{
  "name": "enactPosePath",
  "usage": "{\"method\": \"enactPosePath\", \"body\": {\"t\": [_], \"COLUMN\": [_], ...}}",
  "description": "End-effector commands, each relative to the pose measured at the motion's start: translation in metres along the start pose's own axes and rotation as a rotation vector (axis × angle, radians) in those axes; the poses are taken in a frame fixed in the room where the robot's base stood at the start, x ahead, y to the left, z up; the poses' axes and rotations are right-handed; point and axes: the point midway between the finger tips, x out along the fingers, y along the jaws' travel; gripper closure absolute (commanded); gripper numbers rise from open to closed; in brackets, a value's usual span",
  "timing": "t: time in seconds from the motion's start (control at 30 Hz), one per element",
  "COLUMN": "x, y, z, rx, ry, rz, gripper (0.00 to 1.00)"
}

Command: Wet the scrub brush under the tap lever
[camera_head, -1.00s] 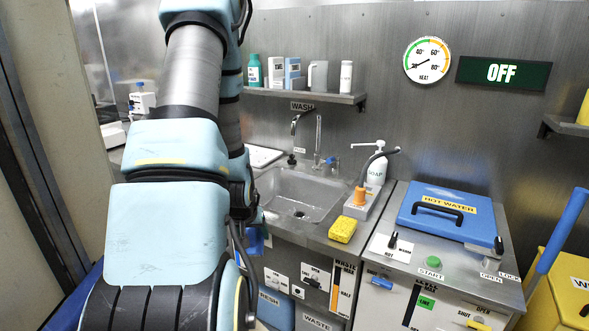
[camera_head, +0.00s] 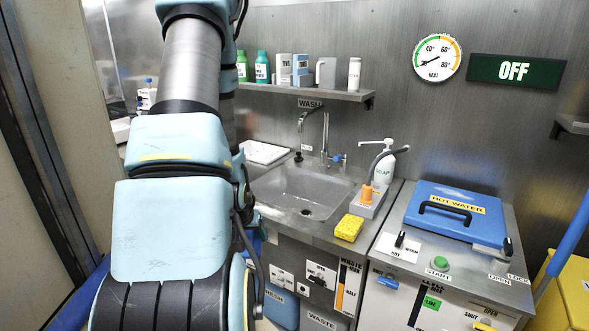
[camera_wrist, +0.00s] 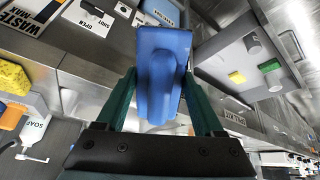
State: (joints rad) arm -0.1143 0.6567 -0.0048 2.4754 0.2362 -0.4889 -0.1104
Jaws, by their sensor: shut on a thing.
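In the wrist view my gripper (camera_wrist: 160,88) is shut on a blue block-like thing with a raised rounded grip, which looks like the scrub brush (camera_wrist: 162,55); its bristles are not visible. In the head view my arm hides the gripper and most of what it holds. The tap (camera_head: 324,135) stands at the back of the steel sink (camera_head: 300,182), under the WASH label. A small blue tap lever (camera_head: 338,157) is beside it. The sink basin looks empty, with a dark drain.
A yellow sponge (camera_head: 348,228) lies on the counter right of the sink. A soap bottle (camera_head: 386,163) and an orange-based hose stand behind it. The blue-lidded hot water unit (camera_head: 452,212) is further right. A shelf (camera_head: 300,93) with bottles hangs above the sink.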

Motion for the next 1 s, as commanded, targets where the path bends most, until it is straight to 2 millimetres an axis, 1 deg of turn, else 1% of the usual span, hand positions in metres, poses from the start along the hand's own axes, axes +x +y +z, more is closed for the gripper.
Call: {"method": "enactPosePath", "body": {"t": [0.4, 0.6, 1.0], "x": [-0.015, -0.019, -0.019], "y": [-0.019, -0.026, -0.027], "z": [0.022, 0.030, 0.031], "rx": [-0.001, -0.001, 0.000], "ry": [-0.002, 0.000, 0.001], "rz": [-0.001, -0.001, 0.000], "gripper": [0.75, 0.75, 0.75]}}
